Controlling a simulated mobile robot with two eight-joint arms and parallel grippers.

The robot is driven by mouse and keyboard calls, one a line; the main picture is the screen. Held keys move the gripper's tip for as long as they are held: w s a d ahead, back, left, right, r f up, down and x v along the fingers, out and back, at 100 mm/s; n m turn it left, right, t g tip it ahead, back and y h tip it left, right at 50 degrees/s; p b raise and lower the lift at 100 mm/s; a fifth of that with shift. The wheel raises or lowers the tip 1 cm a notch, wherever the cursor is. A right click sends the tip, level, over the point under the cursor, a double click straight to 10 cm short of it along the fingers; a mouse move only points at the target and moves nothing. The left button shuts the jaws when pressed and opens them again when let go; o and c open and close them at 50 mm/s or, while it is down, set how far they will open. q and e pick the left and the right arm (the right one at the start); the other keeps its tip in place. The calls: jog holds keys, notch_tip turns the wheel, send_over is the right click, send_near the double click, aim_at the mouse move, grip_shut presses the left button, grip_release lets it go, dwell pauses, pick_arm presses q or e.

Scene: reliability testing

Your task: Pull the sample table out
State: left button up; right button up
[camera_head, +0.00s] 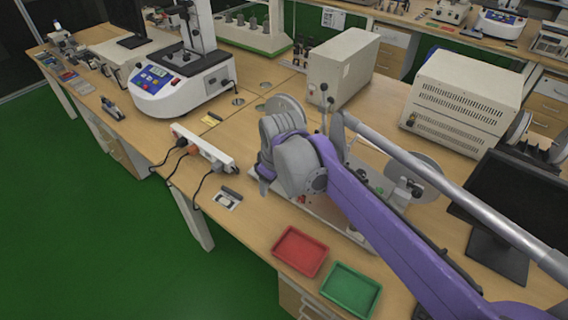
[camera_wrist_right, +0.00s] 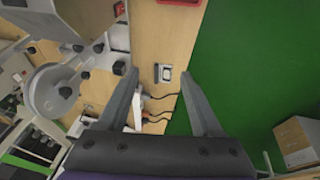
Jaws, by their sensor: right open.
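My right gripper (camera_head: 268,182) hangs over the wooden bench near its front edge, in front of a machine with round metal discs (camera_head: 412,172). In the right wrist view its two fingers (camera_wrist_right: 160,88) are spread apart with nothing between them. The machine also shows at the left of the wrist view, with a round grey disc (camera_wrist_right: 54,90). My purple right arm hides much of the machine in the head view. I cannot tell which part is the sample table. My left gripper is not in view.
A white power strip (camera_head: 203,148) with plugs and cables lies left of the gripper. A red tray (camera_head: 300,251) and a green tray (camera_head: 350,290) lie at the front edge. A beige box (camera_head: 342,68) stands behind the machine. Green floor (camera_head: 90,220) is open in front.

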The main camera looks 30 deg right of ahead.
jog(key=w+d+f+n+g, duration=0.1)
jog(key=w+d+f+n, duration=0.15)
jog(key=w+d, duration=0.5)
jog(key=w+d+f+n+g, duration=0.2)
jog(key=w+d+n, duration=0.25)
jog(key=w, duration=0.55)
jog(key=shift+n+g, duration=0.3)
jog(key=shift+n, duration=0.5)
jog(key=w+d+f, duration=0.1)
jog(key=f, duration=0.4)
jog(key=w+d+f+b, duration=0.1)
jog(key=d+f, duration=0.1)
jog(key=f, duration=0.3)
jog(key=d+f, duration=0.1)
jog(key=f, duration=0.4)
jog(key=shift+w+d+f+b, duration=0.2)
jog(key=shift+w+b, duration=0.2)
grip_shut()
